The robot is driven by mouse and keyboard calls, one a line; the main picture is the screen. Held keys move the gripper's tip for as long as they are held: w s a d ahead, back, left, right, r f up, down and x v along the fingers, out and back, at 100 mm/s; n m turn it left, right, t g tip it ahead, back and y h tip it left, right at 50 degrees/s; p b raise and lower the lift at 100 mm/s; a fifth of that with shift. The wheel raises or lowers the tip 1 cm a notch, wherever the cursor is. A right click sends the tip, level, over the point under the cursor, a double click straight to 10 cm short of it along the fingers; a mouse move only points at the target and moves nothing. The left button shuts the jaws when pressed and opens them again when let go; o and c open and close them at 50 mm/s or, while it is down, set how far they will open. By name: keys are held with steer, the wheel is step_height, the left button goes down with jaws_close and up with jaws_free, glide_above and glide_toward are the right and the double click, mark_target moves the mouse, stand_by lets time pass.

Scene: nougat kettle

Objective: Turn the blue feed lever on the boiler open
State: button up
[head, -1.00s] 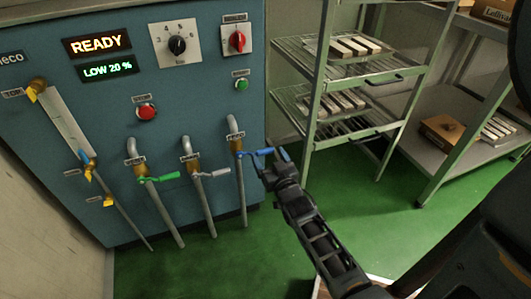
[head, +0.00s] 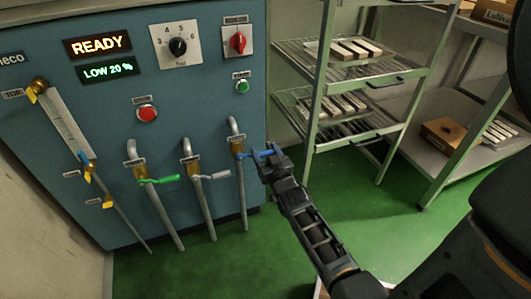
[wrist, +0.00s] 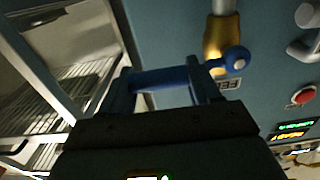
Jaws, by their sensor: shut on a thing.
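The boiler (head: 80,160) is a blue-green panel at the left of the head view. Its blue feed lever (head: 253,154) sits on the rightmost of three pipes, on a brass valve (head: 237,146), and points right, roughly level. My gripper (head: 270,156) is shut on the lever's outer end. In the wrist view the blue lever (wrist: 160,79) lies across between the two fingers, with its pivot end (wrist: 236,58) outside them beside the brass valve (wrist: 221,35). A tag by the valve is partly hidden by my gripper.
A green lever (head: 158,181) and a grey lever (head: 215,176) are on the pipes to the left. Displays read READY (head: 97,43) and LOW 20 % (head: 108,69). A wire rack (head: 345,100) with trays stands close right of my gripper.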

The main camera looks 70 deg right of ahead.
steer(key=c, duration=0.7)
steer(key=shift+c, duration=0.2)
steer(key=shift+f, duration=0.15)
steer(key=shift+w+a+f+m+b, duration=0.85)
steer(key=shift+f+m+b, duration=0.4)
steer(key=shift+m, duration=1.75)
steer(key=shift+w+a+f+m+b, duration=0.9)
steer(key=shift+f+m, duration=0.6)
steer(key=shift+m, duration=1.5)
steer(key=shift+w+a+f+m+b, duration=0.65)
steer(key=shift+w+f+m+b, duration=0.5)
steer(key=shift+m, duration=1.85)
steer(key=shift+s+f, duration=0.1)
steer(key=shift+f, duration=0.1)
steer(key=o, duration=1.4)
